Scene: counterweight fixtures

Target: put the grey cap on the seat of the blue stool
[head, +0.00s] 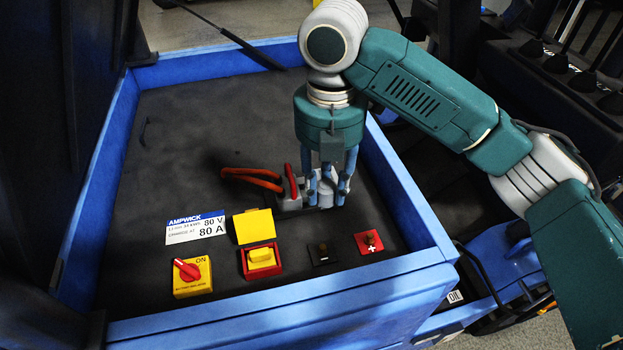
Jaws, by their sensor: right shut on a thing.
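My right gripper (327,190) reaches straight down over the dark panel inside the blue frame. The fingers hide part of this piece. I cannot tell whether it is the grey cap, or whether it touches the panel. I do not see a blue stool or a seat. My left gripper is not in view.
The dark panel (200,130) has a raised blue rim (400,185). Near its front are a red-and-yellow switch (190,275), a yellow flap cover (254,226), a black terminal (323,255) and a red terminal (369,243). The panel's back left is mostly bare.

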